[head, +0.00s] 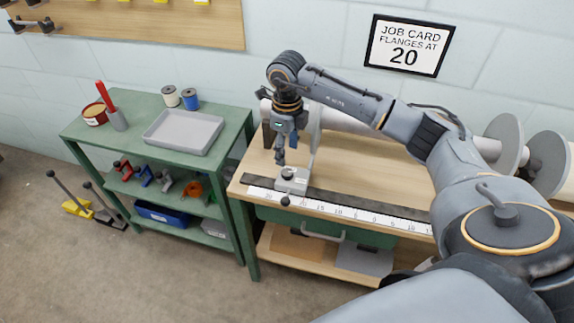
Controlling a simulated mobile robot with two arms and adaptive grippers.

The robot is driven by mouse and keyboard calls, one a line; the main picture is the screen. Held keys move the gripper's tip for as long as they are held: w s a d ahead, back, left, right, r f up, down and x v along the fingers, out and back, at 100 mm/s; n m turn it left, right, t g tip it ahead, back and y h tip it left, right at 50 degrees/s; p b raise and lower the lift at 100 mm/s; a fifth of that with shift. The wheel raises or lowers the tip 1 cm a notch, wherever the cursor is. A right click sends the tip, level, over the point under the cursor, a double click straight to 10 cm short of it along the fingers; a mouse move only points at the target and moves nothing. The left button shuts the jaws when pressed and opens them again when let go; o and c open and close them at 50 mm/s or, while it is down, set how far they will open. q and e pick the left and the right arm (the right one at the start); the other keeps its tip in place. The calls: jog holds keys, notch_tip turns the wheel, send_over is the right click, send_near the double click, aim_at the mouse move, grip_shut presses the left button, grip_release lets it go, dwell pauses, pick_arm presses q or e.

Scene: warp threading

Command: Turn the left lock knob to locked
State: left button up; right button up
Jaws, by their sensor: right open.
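My right gripper (281,156) points down at the left end of the bench, just above a pale grey block (293,185) beside the scale. A small dark knob (285,201) sits at the front of this block. The fingertips are open and appear a little above the block, with no held thing visible between them. The knob's lock position is too small to read. A grey flange (313,142) stands behind the gripper on the left of the pale roller (335,118), and my arm covers part of it. My left gripper is not in view.
The numbered scale (337,211) runs along the bench front. Two large flanges (503,143) stand at the right. A green cart (133,131) to the left carries a grey tray (184,130) and spools. A job card (408,45) on the wall reads 20.

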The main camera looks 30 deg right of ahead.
aim_at(287, 172)
notch_tip(287, 172, down, 8)
jog(key=shift+r+p, duration=0.15)
jog(key=shift+p, duration=0.35)
